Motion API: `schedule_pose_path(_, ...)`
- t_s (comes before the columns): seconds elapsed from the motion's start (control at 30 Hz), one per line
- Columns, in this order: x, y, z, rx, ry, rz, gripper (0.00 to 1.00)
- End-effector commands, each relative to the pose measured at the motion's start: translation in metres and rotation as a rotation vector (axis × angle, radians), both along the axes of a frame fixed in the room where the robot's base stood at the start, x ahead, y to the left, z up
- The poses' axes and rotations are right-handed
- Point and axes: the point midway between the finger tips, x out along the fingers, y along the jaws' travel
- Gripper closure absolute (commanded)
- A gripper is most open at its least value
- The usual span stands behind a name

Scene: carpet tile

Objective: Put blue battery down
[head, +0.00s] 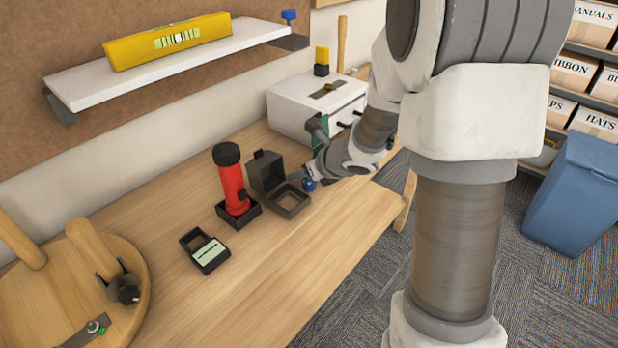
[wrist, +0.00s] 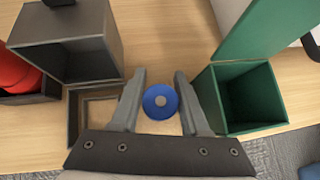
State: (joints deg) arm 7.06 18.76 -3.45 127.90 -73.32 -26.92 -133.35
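The blue battery (wrist: 160,103) is between the two fingers of my gripper (wrist: 160,80) in the wrist view, its round end with a pale terminal facing the camera. The fingers lie close against both its sides, and I take them as shut on it. In the head view the blue battery (head: 309,184) shows at the tip of my gripper (head: 313,177), low by the bench. I cannot tell whether it touches the wood.
An open black box (head: 267,172) with a square frame (head: 290,201) is left of the gripper. The red flashlight (head: 231,178) stands in a black tray. An open green box (wrist: 249,94) is close on the right. A white cabinet (head: 290,113) stands behind. Bare bench (head: 290,255) lies in front.

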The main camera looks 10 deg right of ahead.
Motion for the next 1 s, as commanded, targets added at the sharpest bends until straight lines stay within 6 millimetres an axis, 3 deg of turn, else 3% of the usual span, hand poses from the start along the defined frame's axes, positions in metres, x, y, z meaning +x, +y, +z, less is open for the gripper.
schedule_pose_path(0.03, 0.000, 0.000, 0.000, 0.000, 0.000, 0.000, 0.66)
schedule_pose_path(0.23, 0.000, 0.000, 0.000, 0.000, 0.000, 0.000, 1.00)
schedule_pose_path(0.67, 0.000, 0.000, 0.004, 0.000, -0.001, 0.000, 1.00)
schedule_pose_path(0.83, 0.000, 0.000, 0.019, -0.001, -0.001, 0.000, 1.00)
schedule_pose_path(1.0, 0.000, 0.000, 0.049, -0.001, -0.003, 0.001, 1.00)
